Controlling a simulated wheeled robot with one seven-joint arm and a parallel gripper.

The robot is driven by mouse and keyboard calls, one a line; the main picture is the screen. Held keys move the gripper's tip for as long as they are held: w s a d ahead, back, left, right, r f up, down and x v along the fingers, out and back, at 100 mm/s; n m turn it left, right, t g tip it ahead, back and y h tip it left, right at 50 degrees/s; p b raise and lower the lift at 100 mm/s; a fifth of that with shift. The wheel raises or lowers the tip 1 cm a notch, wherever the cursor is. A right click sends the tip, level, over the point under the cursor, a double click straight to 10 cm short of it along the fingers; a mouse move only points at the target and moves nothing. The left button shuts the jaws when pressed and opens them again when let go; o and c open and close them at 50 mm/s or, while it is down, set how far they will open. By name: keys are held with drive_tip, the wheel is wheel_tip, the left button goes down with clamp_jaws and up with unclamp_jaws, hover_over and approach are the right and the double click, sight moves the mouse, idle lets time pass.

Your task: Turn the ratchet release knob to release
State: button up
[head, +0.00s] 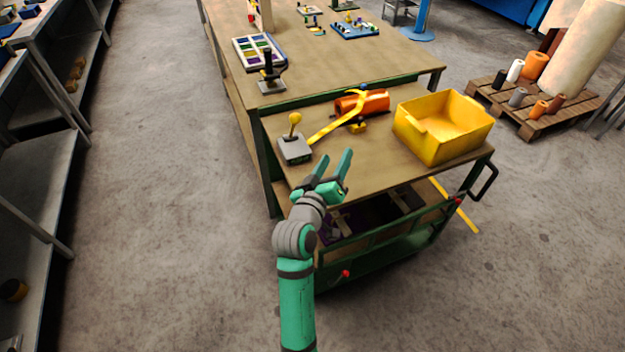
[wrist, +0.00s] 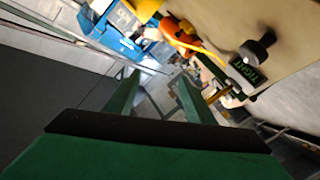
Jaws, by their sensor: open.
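A grey block with a yellow ball-topped knob (head: 295,119) stands at the left front of the cart top in the head view. A yellow strap (head: 325,131) runs from near it to an orange cylinder (head: 375,101). In the wrist view a dark knob (wrist: 265,42) stands by a plate reading "TIGHT" (wrist: 247,71); I cannot tell which head-view object this is. My gripper (head: 338,157) is open and empty near the cart's front edge, apart from the knob. Its fingers also show in the wrist view (wrist: 159,77).
A yellow crate (head: 442,130) stands at the cart's right. A workbench (head: 340,60) behind holds a tray (head: 259,51) and a black upright device (head: 268,78). A pallet (head: 535,112) with rolls is at right. Shelving lines the left; the floor between is clear.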

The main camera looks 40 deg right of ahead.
drive_tip(key=d+r+m+g, duration=0.2)
drive_tip(key=d+m+g, duration=0.2)
drive_tip(key=w+a+f+m+g+y, duration=0.3)
drive_tip(key=a+m+y, duration=0.1)
drive_tip(key=a+y, duration=0.65)
drive_tip(key=x, duration=1)
drive_tip(key=shift+w+f, duration=0.15)
drive_tip(key=c, duration=1.1)
